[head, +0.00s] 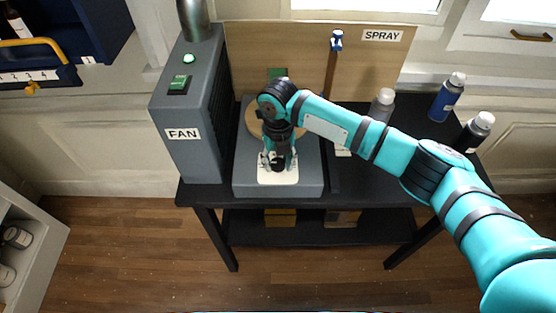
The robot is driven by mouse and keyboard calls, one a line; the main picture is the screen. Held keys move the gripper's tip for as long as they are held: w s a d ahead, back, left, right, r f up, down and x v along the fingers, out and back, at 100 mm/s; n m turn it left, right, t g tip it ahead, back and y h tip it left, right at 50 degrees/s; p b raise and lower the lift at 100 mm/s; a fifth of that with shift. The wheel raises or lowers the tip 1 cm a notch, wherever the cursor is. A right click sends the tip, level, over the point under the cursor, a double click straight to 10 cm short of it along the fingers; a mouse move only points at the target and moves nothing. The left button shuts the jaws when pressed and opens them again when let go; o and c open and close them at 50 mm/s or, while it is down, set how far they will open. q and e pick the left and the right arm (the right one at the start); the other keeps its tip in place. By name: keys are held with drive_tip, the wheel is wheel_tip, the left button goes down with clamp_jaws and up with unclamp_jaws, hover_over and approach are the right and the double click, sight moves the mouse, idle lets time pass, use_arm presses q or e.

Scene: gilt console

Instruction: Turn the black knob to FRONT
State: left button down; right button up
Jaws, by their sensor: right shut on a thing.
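The black knob (278,165) sits on a white plate (264,180) at the front of a grey unit (310,188) on the black table. My right gripper (279,162) reaches down from above and is shut on the knob, its fingers on either side. The gripper covers most of the knob and part of the plate, so I cannot read any markings or tell which way the knob points. My left gripper is not in view.
A tall grey box labelled FAN (183,134) stands close on the left, with a green switch (179,84) and a lit green light (188,58). A wooden disc (254,122) lies behind my gripper. Bottles, including a blue one (447,98), stand at the right.

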sight(278, 163)
drive_tip(key=shift+r, duration=0.1)
drive_tip(key=o, duration=1.1)
drive_tip(key=shift+o, duration=0.2)
wheel_tip(278, 163, up, 12)
